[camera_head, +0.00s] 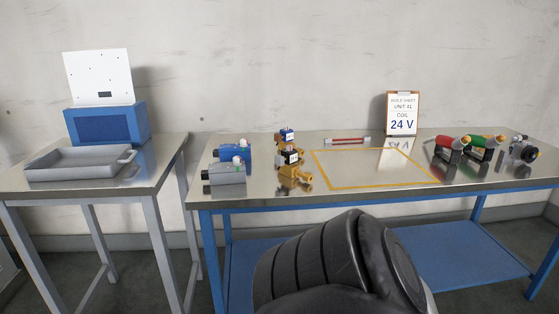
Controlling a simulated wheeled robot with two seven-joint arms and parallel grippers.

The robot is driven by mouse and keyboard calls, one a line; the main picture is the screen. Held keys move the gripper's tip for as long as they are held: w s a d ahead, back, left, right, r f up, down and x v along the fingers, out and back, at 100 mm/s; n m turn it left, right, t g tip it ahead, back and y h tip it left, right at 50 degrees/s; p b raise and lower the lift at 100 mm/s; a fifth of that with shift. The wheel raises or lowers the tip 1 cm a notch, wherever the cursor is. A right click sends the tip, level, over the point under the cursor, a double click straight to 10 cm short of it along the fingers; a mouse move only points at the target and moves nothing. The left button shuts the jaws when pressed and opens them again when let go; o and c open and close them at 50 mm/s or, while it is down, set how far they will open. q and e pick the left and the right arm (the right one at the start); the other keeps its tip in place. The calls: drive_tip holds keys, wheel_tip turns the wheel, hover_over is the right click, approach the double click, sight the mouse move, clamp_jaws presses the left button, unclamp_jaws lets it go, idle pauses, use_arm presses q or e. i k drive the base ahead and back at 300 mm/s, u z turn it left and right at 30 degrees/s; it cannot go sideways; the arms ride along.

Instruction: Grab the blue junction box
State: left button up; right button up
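A small blue box (234,151), which looks like the blue junction box, lies near the left end of the right-hand metal table (290,196). It has a white part on its top right. A similar grey box (224,175) sits directly in front of it and hides part of its lower front. Neither of my grippers is in view. A dark, ribbed arm part of mine rises at the bottom centre, well below and right of the blue box.
Several brass-bodied valves (292,177) stand just right of the boxes. A yellow outline (365,187) marks a bare area mid-table. Coloured-handled tools (451,146) and a 24 V sheet (402,113) are farther right.

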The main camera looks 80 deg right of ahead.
sight(225, 153)
drive_tip(key=z, duration=2.15)
